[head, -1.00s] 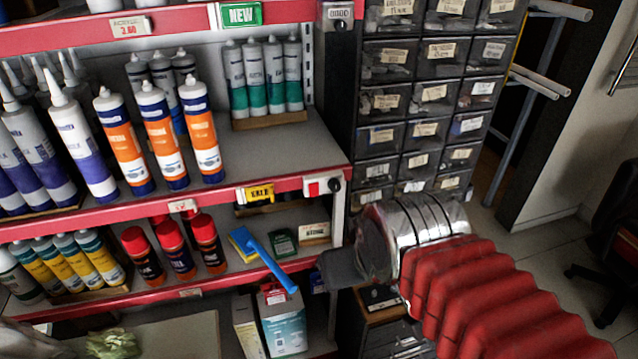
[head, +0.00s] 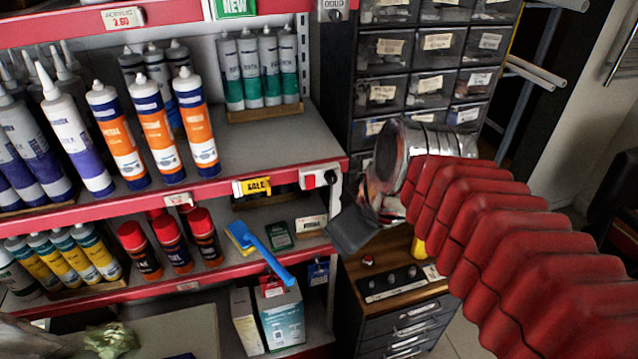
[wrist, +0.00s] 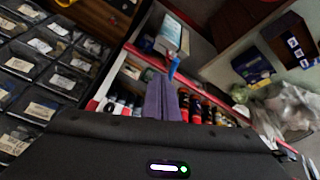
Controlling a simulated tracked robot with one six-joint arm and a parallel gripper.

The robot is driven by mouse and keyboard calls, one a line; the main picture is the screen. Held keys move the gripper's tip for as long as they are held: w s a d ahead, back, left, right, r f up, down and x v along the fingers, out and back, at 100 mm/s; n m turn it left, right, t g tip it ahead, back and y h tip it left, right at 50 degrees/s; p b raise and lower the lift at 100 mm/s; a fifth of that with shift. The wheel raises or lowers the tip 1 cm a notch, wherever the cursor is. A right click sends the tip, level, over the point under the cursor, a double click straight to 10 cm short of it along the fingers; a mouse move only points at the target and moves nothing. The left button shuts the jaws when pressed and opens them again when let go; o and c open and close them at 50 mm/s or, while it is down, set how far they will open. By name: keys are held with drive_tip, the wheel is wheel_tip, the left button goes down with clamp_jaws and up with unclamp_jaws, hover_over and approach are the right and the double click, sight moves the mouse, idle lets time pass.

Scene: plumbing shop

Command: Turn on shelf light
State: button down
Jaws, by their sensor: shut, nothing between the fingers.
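A similar box (head: 333,8) is at the right end of the upper shelf edge, cut by the frame top. Whether either works the shelf light cannot be told. My gripper (head: 352,232) is shut and empty, below and slightly right of the middle box, apart from it in the picture. Its fingers also show in the wrist view (wrist: 174,101), pointing at the shelf unit.
Tall drawer cabinets (head: 422,70) stand right of the shelf. A wooden-topped cabinet (head: 400,262) with knobs and a red button is below my gripper. A blue-handled brush (head: 268,258) juts over the lower shelf edge. Orange cartridges (head: 160,130) line the middle shelf.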

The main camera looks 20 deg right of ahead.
sight(310, 182)
drive_tip(key=w+d+r+n+y, duration=0.3)
drive_tip(key=w+r+n, duration=0.4)
drive_tip(key=n, duration=0.4)
drive_tip(key=shift+w+d+r+n+t, duration=0.15)
drive_tip(key=shift+w+d+n+t, duration=0.15)
drive_tip(key=shift+w+d, duration=0.2)
drive_tip(key=shift+w+a+f, duration=0.6)
drive_tip(key=shift+w+f, duration=0.8)
drive_tip(key=shift+f, duration=0.05)
drive_tip(key=shift+w+a+f, duration=0.55)
drive_tip(key=shift+w+f, duration=0.8)
drive_tip(key=shift+f, duration=0.1)
drive_tip(key=shift+w+a+f, duration=0.6)
drive_tip(key=shift+w+f, duration=0.8)
drive_tip(key=shift+f, duration=0.05)
drive_tip(key=shift+w+f, duration=0.1)
drive_tip(key=shift+w, duration=0.1)
